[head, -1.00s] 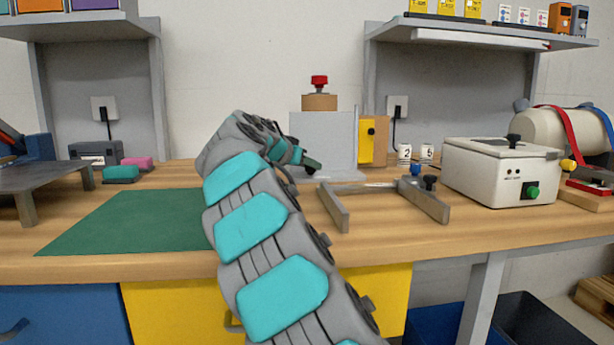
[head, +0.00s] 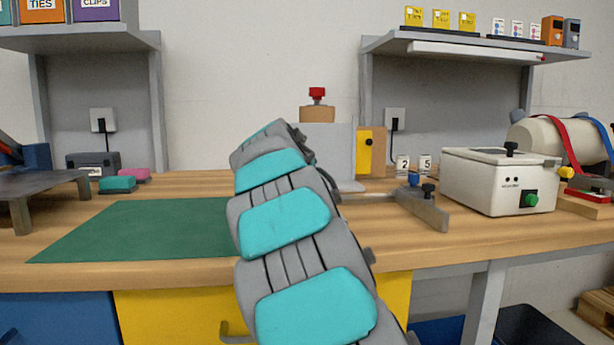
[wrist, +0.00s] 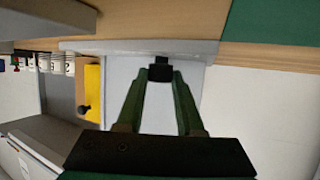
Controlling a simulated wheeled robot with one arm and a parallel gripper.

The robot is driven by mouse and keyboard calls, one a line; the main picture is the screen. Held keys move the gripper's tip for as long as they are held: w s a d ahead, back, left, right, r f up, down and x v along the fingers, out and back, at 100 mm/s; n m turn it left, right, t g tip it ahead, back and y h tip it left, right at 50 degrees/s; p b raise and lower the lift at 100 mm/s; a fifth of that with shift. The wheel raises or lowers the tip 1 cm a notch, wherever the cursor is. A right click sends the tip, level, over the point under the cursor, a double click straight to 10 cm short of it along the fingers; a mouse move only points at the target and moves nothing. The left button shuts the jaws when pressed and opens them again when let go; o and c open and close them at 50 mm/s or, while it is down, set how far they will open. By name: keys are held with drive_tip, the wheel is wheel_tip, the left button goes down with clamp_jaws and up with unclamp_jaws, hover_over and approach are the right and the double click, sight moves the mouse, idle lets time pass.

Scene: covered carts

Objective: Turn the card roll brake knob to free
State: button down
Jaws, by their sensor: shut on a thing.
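The card roll stand has an upright grey plate (head: 341,150), with a tan roll (head: 317,114) and red top knob (head: 317,93) showing behind it. In the wrist view, the plate (wrist: 180,108) lies just beyond my gripper (wrist: 160,78). The green fingers are shut on a dark knob (wrist: 160,69) low on the plate, which looks like the brake knob. Any free or locked mark on it cannot be read. In the head view my arm hides the gripper and this knob. A yellow panel (head: 365,152) with its own small black knob (wrist: 83,109) stands beside the plate.
A low grey frame (head: 425,208) lies on the bench to the right, near a white box with a green knob (head: 498,181). Numbered white blocks (head: 403,164) stand behind. A clear green mat (head: 130,230) lies left. Shelves (head: 470,45) overhang the back.

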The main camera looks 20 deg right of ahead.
drive_tip(key=c, duration=0.8)
unclamp_jaws()
drive_tip(key=v, duration=0.7)
drive_tip(key=shift+s+a+r, duration=0.1)
drive_tip(key=shift+s+a, duration=0.2)
